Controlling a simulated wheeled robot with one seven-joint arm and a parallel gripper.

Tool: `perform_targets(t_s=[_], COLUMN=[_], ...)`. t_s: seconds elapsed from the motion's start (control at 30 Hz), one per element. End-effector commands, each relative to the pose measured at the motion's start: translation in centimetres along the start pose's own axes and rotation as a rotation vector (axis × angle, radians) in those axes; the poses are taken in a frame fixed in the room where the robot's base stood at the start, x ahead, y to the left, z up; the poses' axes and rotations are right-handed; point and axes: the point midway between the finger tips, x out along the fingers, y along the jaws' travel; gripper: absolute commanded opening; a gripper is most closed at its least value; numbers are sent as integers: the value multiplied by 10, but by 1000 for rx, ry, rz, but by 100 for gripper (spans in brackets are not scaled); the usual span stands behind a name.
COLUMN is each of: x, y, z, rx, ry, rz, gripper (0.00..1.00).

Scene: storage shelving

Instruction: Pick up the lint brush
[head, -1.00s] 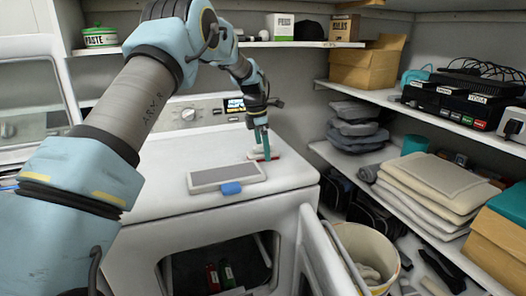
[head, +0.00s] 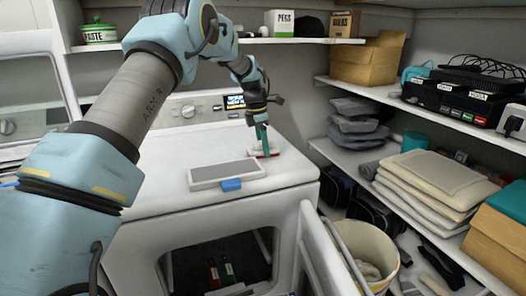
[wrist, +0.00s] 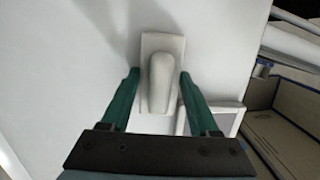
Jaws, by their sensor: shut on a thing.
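The lint brush, a white block with a raised rounded handle, is in the middle of the wrist view (wrist: 161,82). It lies on the white top of the washing machine (head: 160,214). In the head view the lint brush (head: 275,154) shows only as a small pale shape with a red edge, partly hidden by my fingers. My gripper (head: 264,151) points down at it, its green fingers on both sides of the handle. I see no clear lift off the surface.
A grey framed panel (head: 224,173) with a blue tab lies on the machine nearer me. Shelves on the right hold folded cloths (head: 430,185), boxes and black devices. A bucket (head: 365,250) stands below, beside the open machine door. The machine top to the left is clear.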

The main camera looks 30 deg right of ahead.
Motion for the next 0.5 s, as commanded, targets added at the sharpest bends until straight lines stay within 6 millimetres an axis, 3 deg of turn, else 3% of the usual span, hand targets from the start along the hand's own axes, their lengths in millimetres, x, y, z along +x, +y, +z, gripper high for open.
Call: perform_targets(t_s=[0.33,0.5], x=[-4,-27], y=[0,1], z=[1,5], rx=[0,1], ry=[-1,-3], rz=[2,5], gripper=[3,3])
